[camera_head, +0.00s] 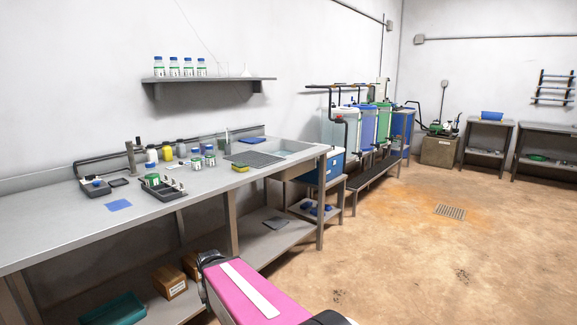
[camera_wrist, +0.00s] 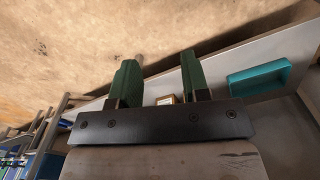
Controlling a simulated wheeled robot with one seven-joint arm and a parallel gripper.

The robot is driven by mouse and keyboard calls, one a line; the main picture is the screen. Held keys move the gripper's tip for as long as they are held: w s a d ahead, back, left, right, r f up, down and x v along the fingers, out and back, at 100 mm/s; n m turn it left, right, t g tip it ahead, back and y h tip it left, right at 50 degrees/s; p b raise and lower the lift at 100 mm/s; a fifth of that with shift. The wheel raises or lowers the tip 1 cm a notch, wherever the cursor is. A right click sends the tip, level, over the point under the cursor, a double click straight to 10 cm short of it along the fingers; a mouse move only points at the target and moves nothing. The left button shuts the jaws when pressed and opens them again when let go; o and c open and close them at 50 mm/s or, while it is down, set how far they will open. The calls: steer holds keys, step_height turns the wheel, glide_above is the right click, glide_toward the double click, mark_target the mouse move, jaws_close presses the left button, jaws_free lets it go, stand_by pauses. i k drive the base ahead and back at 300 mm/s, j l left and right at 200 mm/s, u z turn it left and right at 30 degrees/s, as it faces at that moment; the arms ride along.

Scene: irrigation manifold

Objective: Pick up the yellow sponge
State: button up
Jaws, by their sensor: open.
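The yellow sponge (camera_head: 240,168) lies on the grey workbench (camera_head: 60,238), close to its front edge and just in front of the drain grid by the sink. It looks small, with a darker green part. My arm shows at the bottom middle of the head view, well below and in front of the bench; its fingertips are not clear there. In the wrist view my gripper (camera_wrist: 160,78) shows two green fingers, spread apart with nothing between them. The sponge is not in the wrist view.
Bottles (camera_head: 196,160), a rack (camera_head: 160,186) and a blue cloth (camera_head: 118,205) stand or lie on the bench. A teal tray (camera_head: 115,310) and cardboard boxes (camera_head: 171,283) sit on the lower shelf. The tray also shows in the wrist view (camera_wrist: 259,80).

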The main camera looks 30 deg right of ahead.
mark_target(240, 167)
steer(key=i+l, duration=0.2)
steer(key=l, duration=0.25)
steer(key=i+l+z, duration=0.1)
steer(key=l, duration=0.4)
steer(key=i+l, duration=0.3)
steer(key=l, duration=0.15)
steer(key=i+l+z, duration=0.15)
steer(key=l, duration=0.3)
steer(key=i+l, duration=0.25)
steer(key=l, duration=0.2)
steer(key=i+l+z, duration=0.1)
steer(key=i+l, duration=0.15)
steer(key=l, duration=0.2)
